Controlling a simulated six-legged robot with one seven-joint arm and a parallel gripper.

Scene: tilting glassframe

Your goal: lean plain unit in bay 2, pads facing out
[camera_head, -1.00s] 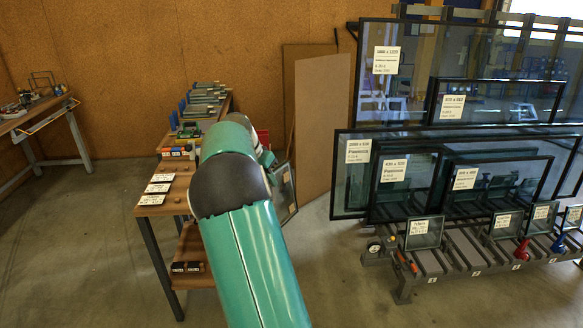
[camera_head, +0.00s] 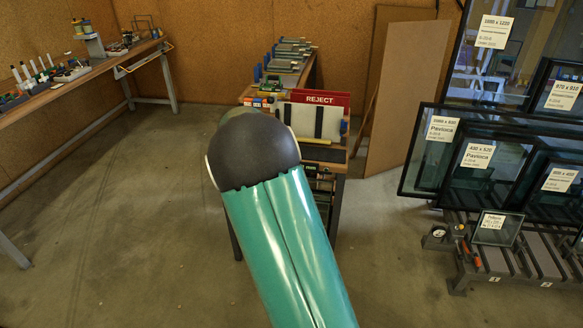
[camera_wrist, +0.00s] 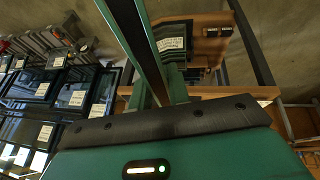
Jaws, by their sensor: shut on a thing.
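In the wrist view my gripper (camera_wrist: 158,95) is shut on a slim dark-edged piece (camera_wrist: 129,35), seen nearly edge-on, running up and out of the picture. Its faces and any pads cannot be made out there. In the head view my gripper is hidden behind my arm. A pale panel with two dark strips (camera_head: 317,122) shows just beyond the arm, in front of the reject sign; I cannot tell whether it is the held piece. Bay 2 (camera_head: 537,250) on the low rack at right looks bare. A small labelled glass unit (camera_head: 497,229) leans in bay 1, beside it.
A red REJECT sign (camera_head: 320,98) stands at the bench (camera_head: 325,155) beyond my arm. A brown board (camera_head: 412,95) leans between bench and rack. Large labelled glass units (camera_head: 430,180) stand behind the bays. A workbench (camera_head: 95,75) is at left; the floor between is clear.

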